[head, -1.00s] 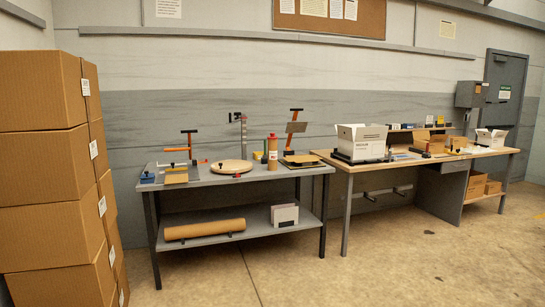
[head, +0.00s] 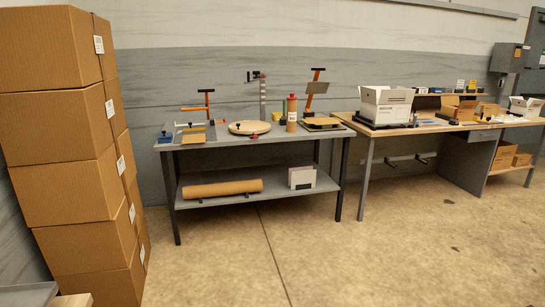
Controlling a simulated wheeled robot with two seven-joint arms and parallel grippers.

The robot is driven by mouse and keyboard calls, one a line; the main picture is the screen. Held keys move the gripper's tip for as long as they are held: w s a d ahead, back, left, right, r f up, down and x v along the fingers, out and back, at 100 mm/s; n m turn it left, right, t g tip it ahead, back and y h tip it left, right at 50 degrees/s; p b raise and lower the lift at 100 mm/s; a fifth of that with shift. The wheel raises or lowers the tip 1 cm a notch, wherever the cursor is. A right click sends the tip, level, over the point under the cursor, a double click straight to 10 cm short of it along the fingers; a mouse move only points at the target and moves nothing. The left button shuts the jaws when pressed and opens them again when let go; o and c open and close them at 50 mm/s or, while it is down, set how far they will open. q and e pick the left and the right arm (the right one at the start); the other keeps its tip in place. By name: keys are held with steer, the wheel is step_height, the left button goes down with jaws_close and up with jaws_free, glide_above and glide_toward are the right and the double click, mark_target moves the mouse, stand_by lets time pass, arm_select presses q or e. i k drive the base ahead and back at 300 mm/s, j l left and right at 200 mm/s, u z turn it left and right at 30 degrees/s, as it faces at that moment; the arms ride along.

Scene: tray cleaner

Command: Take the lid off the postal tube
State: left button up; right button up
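The postal tube (head: 292,115) appears to be the upright brown cylinder with a red-orange cap (head: 292,97) and a white label, standing on the grey metal table (head: 215,144) ahead. The cap is on its top end. A longer brown cardboard roll (head: 222,188) lies on the table's lower shelf; I cannot tell whether it has end caps. Neither of my grippers shows in the head view, and nothing is touching the tube.
A tall stack of cardboard boxes (head: 62,150) stands close on the left. A round wooden disc (head: 249,128) and an orange-handled tool (head: 314,85) flank the tube. A wooden bench with a white box (head: 387,105) is to the right. The floor (head: 290,255) ahead is clear.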

mark_target(291, 104)
steer(key=i+l+z, duration=0.4)
steer(key=i, duration=0.55)
steer(key=i+z, duration=0.4)
steer(key=i, duration=0.55)
